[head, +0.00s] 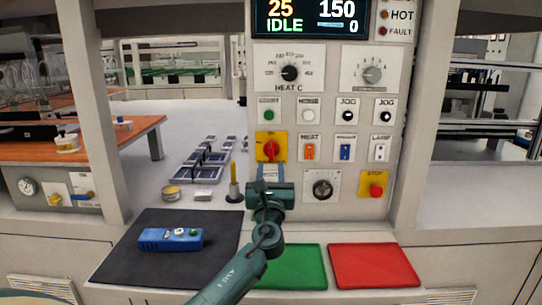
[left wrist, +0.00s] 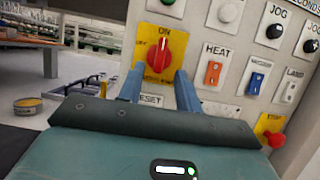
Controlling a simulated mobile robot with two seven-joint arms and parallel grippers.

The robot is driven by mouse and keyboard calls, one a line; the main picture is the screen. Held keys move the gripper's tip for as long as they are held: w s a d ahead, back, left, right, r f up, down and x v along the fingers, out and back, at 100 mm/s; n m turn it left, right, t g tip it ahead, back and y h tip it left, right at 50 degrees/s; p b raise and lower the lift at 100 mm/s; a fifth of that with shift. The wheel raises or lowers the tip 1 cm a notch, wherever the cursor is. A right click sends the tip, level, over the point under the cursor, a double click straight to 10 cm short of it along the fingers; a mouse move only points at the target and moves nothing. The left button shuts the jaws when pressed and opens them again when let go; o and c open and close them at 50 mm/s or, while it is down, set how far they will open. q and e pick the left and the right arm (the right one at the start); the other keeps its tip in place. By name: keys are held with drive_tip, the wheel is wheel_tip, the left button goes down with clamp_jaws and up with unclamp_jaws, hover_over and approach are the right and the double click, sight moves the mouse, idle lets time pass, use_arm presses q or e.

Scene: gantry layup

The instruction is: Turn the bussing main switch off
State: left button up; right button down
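A red rotary switch (head: 270,149) sits on a yellow plate on the upright control panel; it also shows in the left wrist view (left wrist: 165,52) with "ON" printed above it. Its handle looks roughly upright, toward the ON mark. I take it for the main switch, though no name for it is readable. My left gripper (head: 270,171) is just below the switch, facing the panel. In the left wrist view its two blue fingers (left wrist: 159,84) are apart with nothing between them, their tips just below the knob. My right gripper is not in view.
Right of the switch are an orange HEAT rocker (head: 309,151), a blue rocker (head: 346,152) and a LAMP rocker (head: 380,150). A red stop button (head: 375,190) is lower right. A blue box (head: 171,239) lies on a black mat (head: 120,262); green and red mats lie below the panel.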

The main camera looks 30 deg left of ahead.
sight(271, 154)
use_arm(q)
drive_tip(key=shift+x, duration=2.35)
clamp_jaws()
